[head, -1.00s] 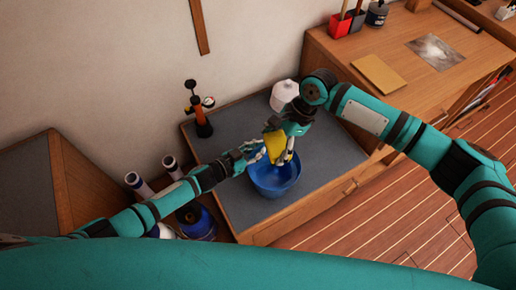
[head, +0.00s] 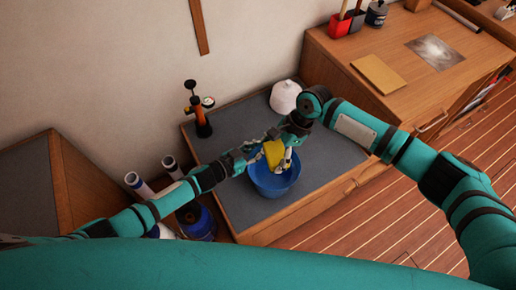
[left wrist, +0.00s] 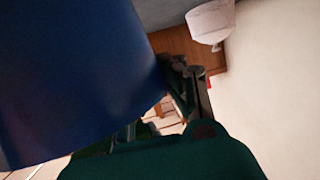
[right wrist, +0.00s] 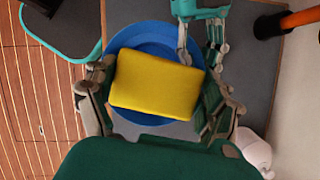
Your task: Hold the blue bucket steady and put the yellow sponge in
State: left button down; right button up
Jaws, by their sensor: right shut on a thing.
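The blue bucket (head: 274,184) stands on the grey top of the low cabinet; its wall (left wrist: 75,75) fills the left of the left wrist view. My right gripper (right wrist: 152,88) is shut on the yellow sponge (right wrist: 155,84), holding it over the bucket's mouth; the sponge also shows in the head view (head: 274,153). My left gripper (head: 254,150) is at the bucket's left rim. In the right wrist view its fingers (right wrist: 201,45) are apart, one over the bucket and one outside it. Whether they touch the rim is unclear.
A white container (head: 285,96) stands behind the bucket and an orange-and-black pump (head: 201,122) stands at the back left. A higher wooden desk (head: 405,75) is at the right. The cabinet's grey top (head: 235,118) has free room behind the bucket.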

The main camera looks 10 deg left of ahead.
aim_at(274, 160)
pick_arm(q)
jog(key=shift+f, duration=0.1)
pick_arm(e)
jog(key=shift+f, duration=1.85)
jog(key=o, duration=0.9)
jog(key=shift+f, duration=0.1)
jog(key=shift+c, duration=0.2)
jog(key=v, duration=1.2)
pick_arm(q)
jog(key=c, duration=1.4)
grip_release()
jog(key=v, duration=1.2)
